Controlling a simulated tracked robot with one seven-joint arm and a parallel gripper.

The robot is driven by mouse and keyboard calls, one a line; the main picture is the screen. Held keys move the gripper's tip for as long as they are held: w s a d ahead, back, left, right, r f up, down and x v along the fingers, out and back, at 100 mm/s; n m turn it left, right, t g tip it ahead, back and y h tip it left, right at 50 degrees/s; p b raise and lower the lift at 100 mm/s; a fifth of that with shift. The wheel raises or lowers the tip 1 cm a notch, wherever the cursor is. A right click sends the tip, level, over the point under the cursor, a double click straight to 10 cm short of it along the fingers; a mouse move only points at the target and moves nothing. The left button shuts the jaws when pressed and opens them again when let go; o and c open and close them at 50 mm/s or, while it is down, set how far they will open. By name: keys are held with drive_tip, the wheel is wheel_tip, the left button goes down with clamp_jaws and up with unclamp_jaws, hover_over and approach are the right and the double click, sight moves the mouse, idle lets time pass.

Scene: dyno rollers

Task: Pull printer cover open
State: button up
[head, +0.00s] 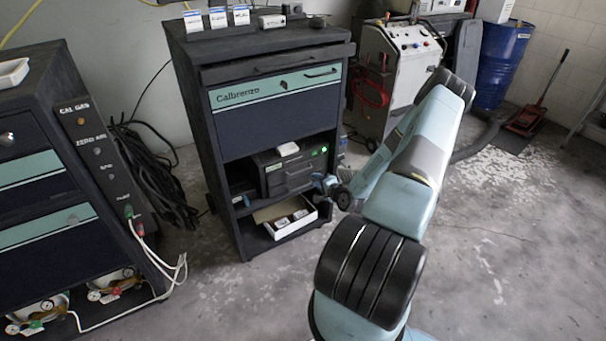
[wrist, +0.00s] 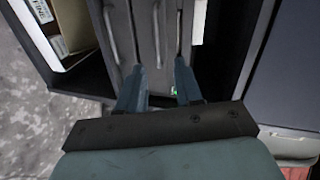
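The printer (head: 290,168) is a dark box with a lit green light, on the open middle shelf of the Calbrenzo cabinet. Its front has two bar handles. In the wrist view the printer's front (wrist: 135,20) appears turned sideways, with one handle (wrist: 157,35) lying between my fingertips' lines. My gripper (head: 322,184) is in front of the printer's lower right. In the wrist view my gripper (wrist: 160,68) has its two blue fingers apart, with nothing seen clamped. Whether the fingers touch the front or reach around the handle I cannot tell. The printer's front looks closed.
A white box (head: 286,226) with small packages sits on the shelf below. The cabinet (head: 225,190) encloses the printer at its sides. Another dark cabinet (head: 60,200) with gas fittings stands at left. Concrete floor (head: 500,250) is clear at right.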

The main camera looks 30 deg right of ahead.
drive_tip(key=shift+f+m+t, duration=0.5)
drive_tip(key=shift+f+m, duration=0.4)
drive_tip(key=shift+f, duration=0.1)
approach(303, 173)
drive_tip(key=w+a+r, duration=0.2)
drive_tip(key=w+a, duration=0.1)
drive_tip(key=w, duration=0.2)
drive_tip(key=shift+w+r+h, duration=0.2)
drive_tip(key=shift+r+h, duration=0.1)
drive_tip(key=shift+r, duration=0.05)
clamp_jaws()
drive_tip(key=shift+f, duration=0.1)
idle(0.6)
